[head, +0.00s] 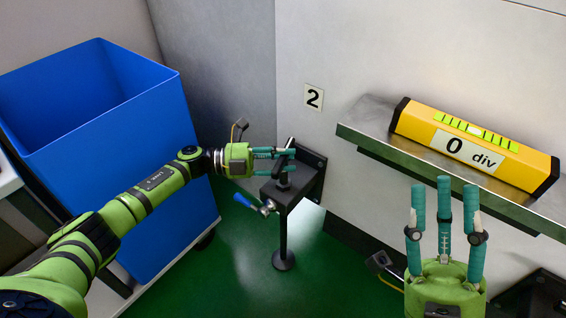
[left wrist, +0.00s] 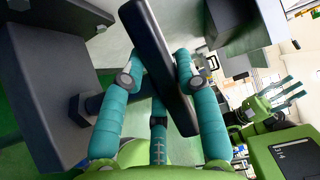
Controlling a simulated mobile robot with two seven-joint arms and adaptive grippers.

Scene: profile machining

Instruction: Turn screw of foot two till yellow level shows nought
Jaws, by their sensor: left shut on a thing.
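The yellow level (head: 475,148) lies on a metal shelf at the right, and its display reads 0 div. Foot two stands below the label 2 (head: 313,97): a dark bracket (head: 284,195) on the wall with an upright screw and a round pad (head: 284,260) at the floor. My left gripper (head: 284,160) is at the top of the screw, shut on its dark crossbar handle. In the left wrist view the handle (left wrist: 155,60) runs between the teal fingers. My right gripper (head: 444,190) is in front of the shelf, its fingers apart and empty.
A blue bin (head: 110,150) stands at the left behind my left arm. A blue-handled lever (head: 243,201) sticks out of the bracket's front. The shelf (head: 372,135) juts out above my right gripper. The green floor (head: 250,285) around the pad is clear.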

